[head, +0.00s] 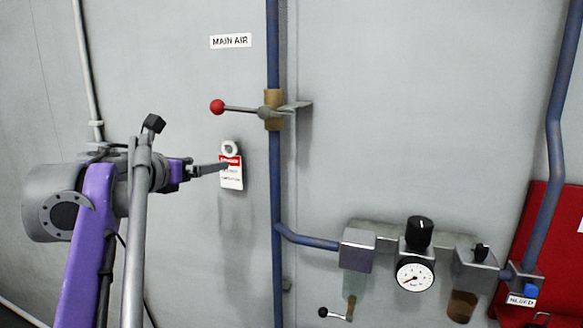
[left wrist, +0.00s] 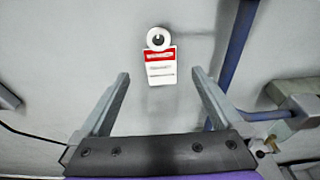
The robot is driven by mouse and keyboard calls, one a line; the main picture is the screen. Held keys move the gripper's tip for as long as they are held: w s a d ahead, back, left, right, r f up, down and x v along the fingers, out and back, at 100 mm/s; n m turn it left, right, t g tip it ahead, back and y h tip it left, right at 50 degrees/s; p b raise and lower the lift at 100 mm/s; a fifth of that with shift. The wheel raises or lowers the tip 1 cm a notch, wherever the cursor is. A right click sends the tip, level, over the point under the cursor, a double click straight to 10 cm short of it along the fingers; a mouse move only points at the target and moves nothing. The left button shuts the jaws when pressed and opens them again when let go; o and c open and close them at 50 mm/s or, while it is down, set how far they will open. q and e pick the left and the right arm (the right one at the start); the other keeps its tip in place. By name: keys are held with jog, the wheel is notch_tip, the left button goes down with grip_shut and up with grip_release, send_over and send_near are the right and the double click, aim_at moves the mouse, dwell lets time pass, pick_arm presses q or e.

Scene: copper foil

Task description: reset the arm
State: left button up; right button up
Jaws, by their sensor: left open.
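My left gripper (head: 208,169) reaches in from the left in the head view, in front of the grey wall. In the left wrist view its two fingers (left wrist: 157,88) are apart with nothing between them. A white tag with a red band (head: 231,172) hangs at the wall just by the fingertips in the head view. In the left wrist view the tag (left wrist: 160,68) is beyond the fingers, with a round white top. I cannot tell whether the fingertips touch it. My right gripper is not in view.
A blue vertical pipe (head: 275,210) with a red-knobbed valve lever (head: 217,106) stands right of the tag. A pressure gauge (head: 414,276) and filter units are at lower right, by a red panel (head: 541,240). A "MAIN AIR" label (head: 231,41) is above.

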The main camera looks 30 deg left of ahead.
pick_arm(q)
jog(key=s+d+f+n+g+y, duration=0.1)
jog(key=s+d+f+n+g, duration=0.3)
jog(key=f+n, duration=0.65)
jog(key=s+d+f+n+y, duration=0.1)
jog(key=s+d+f+n, duration=0.1)
jog(key=d+f+n, duration=0.65)
jog(key=s+d+f+n+g+y, duration=0.1)
jog(key=s+d+f+n+g, duration=0.15)
jog(key=f+n, duration=1.05)
jog(key=s+d+f+n+g+h, duration=0.1)
jog(key=s+d+f+g+h, duration=0.1)
jog(key=s+d+f, duration=0.4)
jog(key=s+d+f+n+g+h, duration=0.1)
jog(key=s+d+f+h, duration=0.1)
jog(key=s+d+f, duration=0.4)
notch_tip(320, 180, down, 4)
jog(key=shift+n+g+h, duration=0.3)
jog(key=shift+n+g, duration=0.05)
jog(key=shift+n, duration=0.05)
